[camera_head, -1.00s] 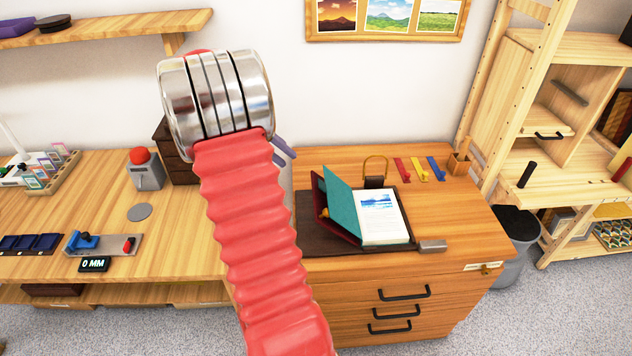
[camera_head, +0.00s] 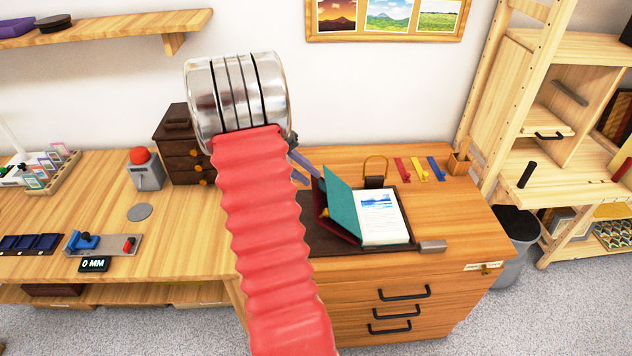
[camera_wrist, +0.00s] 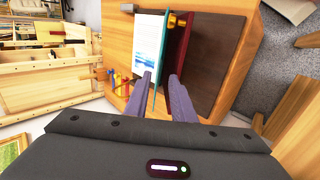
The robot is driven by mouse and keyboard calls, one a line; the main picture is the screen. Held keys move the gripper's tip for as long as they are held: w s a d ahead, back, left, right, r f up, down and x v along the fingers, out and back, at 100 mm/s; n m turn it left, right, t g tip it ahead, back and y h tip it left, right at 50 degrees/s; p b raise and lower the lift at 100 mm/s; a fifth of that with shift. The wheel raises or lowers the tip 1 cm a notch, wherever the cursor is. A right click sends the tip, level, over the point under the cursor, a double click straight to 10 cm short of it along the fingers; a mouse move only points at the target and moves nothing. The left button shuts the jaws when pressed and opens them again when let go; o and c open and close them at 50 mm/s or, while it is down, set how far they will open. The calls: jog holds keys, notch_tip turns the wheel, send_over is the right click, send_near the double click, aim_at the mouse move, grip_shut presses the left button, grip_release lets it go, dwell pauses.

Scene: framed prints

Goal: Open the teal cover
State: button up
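A book lies on a dark mat (camera_head: 330,243) on the wooden cabinet top. Its teal cover (camera_head: 343,206) stands raised at a steep tilt, left of the white page (camera_head: 380,214) with a blue landscape picture. A dark red cover (camera_head: 325,212) is raised on its left side. My gripper (camera_head: 312,172) has purple fingers and is at the upper left of the book, partly hidden by my arm. In the wrist view my gripper (camera_wrist: 160,76) has its fingers apart, with the teal cover (camera_wrist: 162,50) lined up between the tips. I cannot tell whether they touch it.
A brass-looped dark block (camera_head: 375,181) and several coloured hooks (camera_head: 420,169) lie behind the book. A grey block (camera_head: 432,246) sits at the mat's right corner. A small dark drawer chest (camera_head: 183,150) stands left of my arm.

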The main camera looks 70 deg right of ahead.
jog(key=shift+x, duration=2.1)
grip_shut()
